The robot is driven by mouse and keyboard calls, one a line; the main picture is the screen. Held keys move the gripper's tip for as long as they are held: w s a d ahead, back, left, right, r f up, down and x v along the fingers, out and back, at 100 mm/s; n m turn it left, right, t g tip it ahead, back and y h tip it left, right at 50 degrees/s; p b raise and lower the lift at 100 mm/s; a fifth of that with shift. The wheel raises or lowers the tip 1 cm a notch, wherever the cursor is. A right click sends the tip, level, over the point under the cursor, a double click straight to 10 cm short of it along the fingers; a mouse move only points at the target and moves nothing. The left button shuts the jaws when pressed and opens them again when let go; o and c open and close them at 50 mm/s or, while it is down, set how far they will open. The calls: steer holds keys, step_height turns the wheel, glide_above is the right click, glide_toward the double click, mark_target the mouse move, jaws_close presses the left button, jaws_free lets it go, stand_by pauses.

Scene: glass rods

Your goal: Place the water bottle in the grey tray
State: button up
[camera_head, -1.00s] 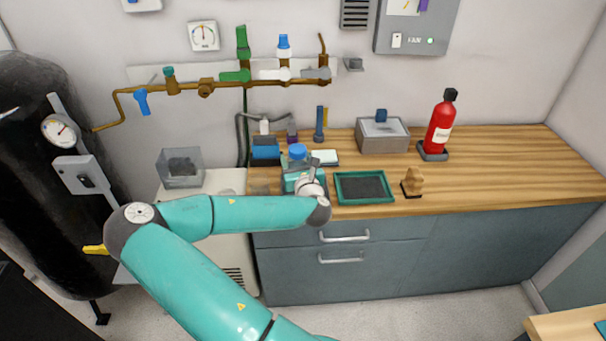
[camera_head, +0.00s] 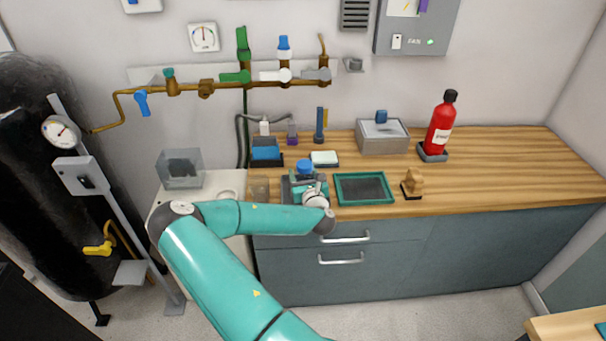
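The water bottle's blue cap (camera_head: 304,167) shows near the counter's left front. Most of its body is hidden behind my wrist. The bottle appears upright over or in a dark grey tray (camera_head: 286,190), whose left edge shows; I cannot tell if it touches the tray floor. My gripper (camera_head: 308,187) is right at the bottle, at the end of my teal arm. Its fingers are mostly hidden, so I cannot tell whether they are closed on the bottle.
A green-rimmed tray (camera_head: 363,203) lies just right of the grey one, with a small wooden item (camera_head: 412,182) beyond. Behind are a blue rack (camera_head: 266,150), a white-topped block (camera_head: 324,158), a grey box (camera_head: 382,142) and a red bottle (camera_head: 440,127). The counter's right side is clear.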

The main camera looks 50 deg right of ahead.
steer(key=shift+f, duration=0.1)
steer(key=o, duration=1.1)
steer(key=shift+o, duration=0.2)
steer(key=v, duration=1.2)
steer(key=shift+a, duration=0.15)
